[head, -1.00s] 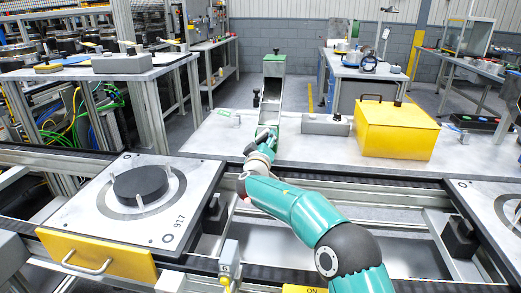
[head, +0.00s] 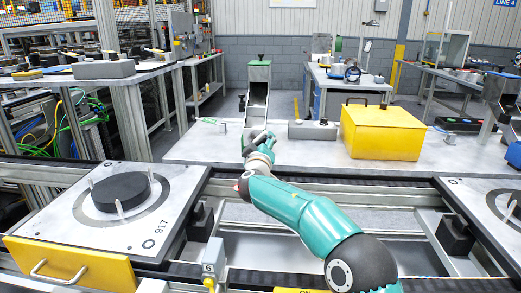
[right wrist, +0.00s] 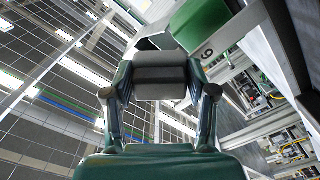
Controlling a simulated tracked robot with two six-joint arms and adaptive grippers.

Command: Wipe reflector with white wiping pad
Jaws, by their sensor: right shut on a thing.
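My right gripper (head: 261,141) is at the near end of the grey chute with a green top (head: 259,72), above the grey bench. In the right wrist view its fingers (right wrist: 160,90) are shut on a grey block (right wrist: 160,76). I cannot tell whether this block is the white wiping pad. The chute's green part (right wrist: 200,22) shows beyond the fingers. I cannot single out the reflector in either view. My left gripper is not in view.
Pallet 917 (head: 176,190) with a black disc (head: 121,191) lies on the conveyor at left, a yellow drawer (head: 70,268) below it. A grey block with a knob (head: 312,130) and a yellow box (head: 381,133) stand on the bench (head: 200,147). Another pallet (head: 470,195) is at right.

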